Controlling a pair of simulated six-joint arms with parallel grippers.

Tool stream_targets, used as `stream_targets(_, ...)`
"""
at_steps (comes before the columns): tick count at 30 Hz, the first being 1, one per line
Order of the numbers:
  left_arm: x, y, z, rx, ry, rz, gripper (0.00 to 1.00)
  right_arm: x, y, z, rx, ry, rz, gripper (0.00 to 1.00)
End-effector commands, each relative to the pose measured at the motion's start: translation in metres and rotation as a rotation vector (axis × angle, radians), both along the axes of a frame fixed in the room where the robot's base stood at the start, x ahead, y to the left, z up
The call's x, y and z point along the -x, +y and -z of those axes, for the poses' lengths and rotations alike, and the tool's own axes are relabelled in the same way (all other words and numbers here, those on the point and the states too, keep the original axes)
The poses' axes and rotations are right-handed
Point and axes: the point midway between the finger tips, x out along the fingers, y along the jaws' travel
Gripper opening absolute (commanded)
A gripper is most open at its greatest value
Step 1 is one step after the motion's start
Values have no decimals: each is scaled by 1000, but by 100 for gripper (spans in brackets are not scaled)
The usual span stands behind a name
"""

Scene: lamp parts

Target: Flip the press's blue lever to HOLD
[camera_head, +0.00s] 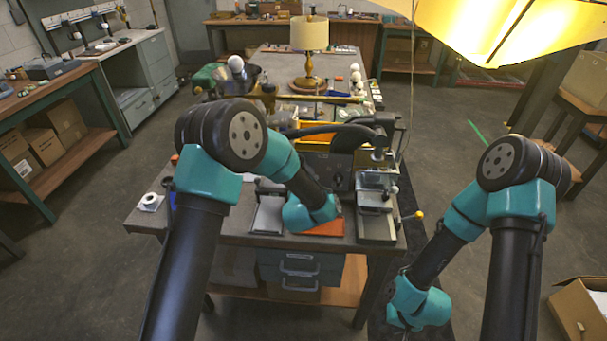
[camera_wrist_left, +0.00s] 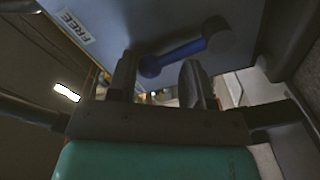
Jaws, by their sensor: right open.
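The blue lever (camera_wrist_left: 178,54) shows in the left wrist view on a grey-blue panel (camera_wrist_left: 130,20), slanting from a round grey pivot down-left to its knob. A white label reading FREE (camera_wrist_left: 75,26) is on the panel left of the lever. My left gripper (camera_wrist_left: 160,82) is open, and the lever's knob shows between its two fingers in the picture; I cannot tell if they touch. In the head view my left wrist covers that gripper, and I cannot make out the lever. My right gripper (camera_head: 404,331) is open and low at the bottom, right of the bench.
The workbench (camera_head: 230,225) carries a dark box (camera_head: 322,166), a grey metal fixture (camera_head: 376,222) and an orange pad (camera_head: 325,229). A lamp (camera_head: 309,50) stands at the back. A large lit yellow shade (camera_head: 500,25) hangs upper right. A cardboard box (camera_head: 575,310) sits on the floor.

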Motion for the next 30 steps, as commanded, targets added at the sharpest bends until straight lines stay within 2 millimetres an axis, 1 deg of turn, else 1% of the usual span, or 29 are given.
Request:
stream_targets(1, 3, -7, 5, -3, 11, 17, 49, 0, 0, 0, 0, 0, 0, 43)
stream_targets(7, 2, -5, 3, -2, 9, 10, 68, 0, 0, 0, 0, 0, 0, 43)
stream_targets(8, 2, -4, 3, -2, 8, 9, 71, 0, 0, 0, 0, 0, 0, 43)
stream_targets(9, 2, -4, 3, -2, 7, 9, 72, 0, 0, 0, 0, 0, 0, 43)
stream_targets(16, 1, -2, 1, -2, 4, 5, 72, 0, 0, 0, 0, 0, 0, 43)
stream_targets(20, 7, -2, 1, -2, 3, 4, 72, 0, 0, 0, 0, 0, 0, 43)
stream_targets(23, 17, -2, 0, -2, 3, 4, 72, 0, 0, 0, 0, 0, 0, 43)
stream_targets(26, 31, -2, 0, -3, 4, 5, 72, 0, 0, 0, 0, 0, 0, 43)
stream_targets(30, 57, -3, -1, -3, 4, 7, 72, 0, 0, 0, 0, 0, 0, 43)
